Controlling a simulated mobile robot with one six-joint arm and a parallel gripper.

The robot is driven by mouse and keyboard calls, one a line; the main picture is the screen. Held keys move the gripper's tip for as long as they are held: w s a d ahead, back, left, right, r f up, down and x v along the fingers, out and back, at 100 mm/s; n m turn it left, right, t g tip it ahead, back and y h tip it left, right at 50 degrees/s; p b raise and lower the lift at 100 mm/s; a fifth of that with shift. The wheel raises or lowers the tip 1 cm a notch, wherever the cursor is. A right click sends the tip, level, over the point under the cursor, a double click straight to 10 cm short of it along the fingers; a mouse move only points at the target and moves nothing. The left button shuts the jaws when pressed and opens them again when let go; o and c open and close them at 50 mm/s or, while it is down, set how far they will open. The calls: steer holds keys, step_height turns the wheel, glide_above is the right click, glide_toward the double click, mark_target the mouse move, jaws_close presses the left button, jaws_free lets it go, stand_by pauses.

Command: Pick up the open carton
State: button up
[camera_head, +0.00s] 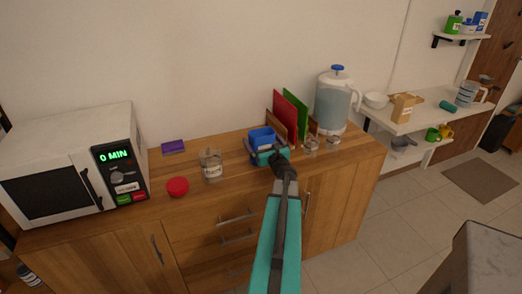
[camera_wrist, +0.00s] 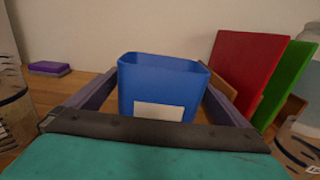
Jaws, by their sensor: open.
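The open carton is a blue, open-topped box with a white label (camera_wrist: 160,82). In the head view the blue carton (camera_head: 262,137) stands on the wooden counter, close to the wall. My gripper (camera_wrist: 165,95) is open, with one dark finger on each side of the carton. It also shows in the head view (camera_head: 264,145), in front of and around the carton. Whether the fingers touch the carton's sides cannot be told. The carton's lower part is hidden by my gripper.
A red board (camera_head: 289,115) and a green board (camera_head: 296,113) stand just right of the carton. Glass jars (camera_head: 211,166) are on both sides. A water dispenser (camera_head: 335,100) is at right, a microwave (camera_head: 75,165) at left. A red lid (camera_head: 177,187) lies near the front edge.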

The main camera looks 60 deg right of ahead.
steer(key=shift+c, duration=0.4)
steer(key=c, duration=1.1)
steer(key=shift+r, duration=0.1)
